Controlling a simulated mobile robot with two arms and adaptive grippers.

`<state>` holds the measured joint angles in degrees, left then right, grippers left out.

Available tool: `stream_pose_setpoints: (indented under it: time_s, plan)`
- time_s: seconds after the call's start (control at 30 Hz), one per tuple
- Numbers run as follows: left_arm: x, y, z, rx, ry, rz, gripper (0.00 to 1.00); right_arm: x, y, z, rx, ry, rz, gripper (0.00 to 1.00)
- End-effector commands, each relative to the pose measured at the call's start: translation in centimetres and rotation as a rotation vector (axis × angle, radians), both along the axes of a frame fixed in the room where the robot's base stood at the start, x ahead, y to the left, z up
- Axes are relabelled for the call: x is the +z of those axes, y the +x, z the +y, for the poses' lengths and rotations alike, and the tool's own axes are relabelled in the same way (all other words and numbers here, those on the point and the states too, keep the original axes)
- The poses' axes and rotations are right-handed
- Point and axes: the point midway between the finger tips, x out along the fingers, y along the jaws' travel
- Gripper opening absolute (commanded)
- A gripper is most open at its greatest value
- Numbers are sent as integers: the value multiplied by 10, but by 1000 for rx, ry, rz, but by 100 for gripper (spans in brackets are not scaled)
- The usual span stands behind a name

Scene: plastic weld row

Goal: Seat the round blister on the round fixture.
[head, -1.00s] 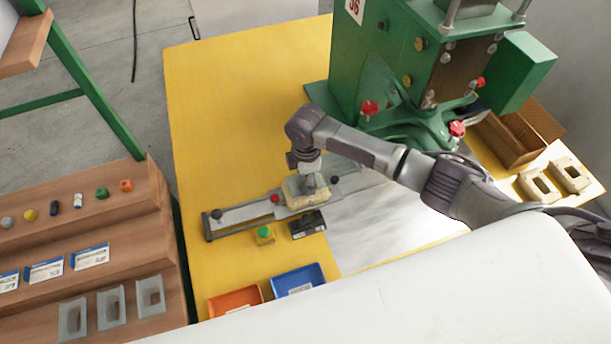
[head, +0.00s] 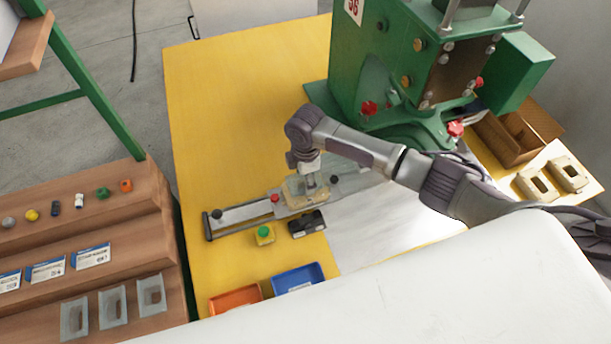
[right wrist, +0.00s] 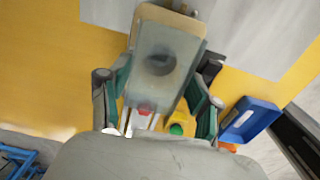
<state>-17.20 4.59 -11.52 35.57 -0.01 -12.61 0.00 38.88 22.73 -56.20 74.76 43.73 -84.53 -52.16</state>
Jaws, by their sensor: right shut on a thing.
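The round blister (right wrist: 172,48), a clear greyish plastic tray with a dark round area in its middle, is between the fingers of my right gripper (right wrist: 158,88) in the right wrist view. The gripper is shut on it. A beige fixture (right wrist: 193,14) lies under the blister, showing along its far edge. In the head view my right gripper (head: 310,176) points down over the beige fixture (head: 293,194), which sits on the metal slide (head: 240,212). I cannot tell whether the blister touches the fixture. My left gripper is not in view.
The green press (head: 430,60) stands behind, to the right. A green-topped yellow button box (head: 265,236), a black box (head: 307,224), an orange tray (head: 236,299) and a blue tray (head: 298,279) are in front of the slide. Two beige slotted fixtures (head: 536,186) lie at right.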

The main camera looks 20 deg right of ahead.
Motion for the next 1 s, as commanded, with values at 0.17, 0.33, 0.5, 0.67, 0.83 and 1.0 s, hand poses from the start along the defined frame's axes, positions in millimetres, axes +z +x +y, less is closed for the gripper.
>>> stream_pose_setpoints:
  time_s: [0.17, 0.33, 0.5, 0.67, 0.83, 1.0]
  plan:
    - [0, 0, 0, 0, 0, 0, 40, 0, 0, 0, 0, 0, 0, 41]
    - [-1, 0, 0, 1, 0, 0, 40, -2, 0, 0, 0, 0, 0, 41]
    - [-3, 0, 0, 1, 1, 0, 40, -5, 0, 0, 0, 0, 0, 41]
    - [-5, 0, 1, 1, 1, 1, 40, -8, 0, 0, 0, 0, 0, 41]
    - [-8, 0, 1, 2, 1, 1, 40, -12, 0, 0, 0, 0, 0, 41]
    - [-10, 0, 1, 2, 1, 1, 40, -15, 0, 0, 0, 0, 0, 41]
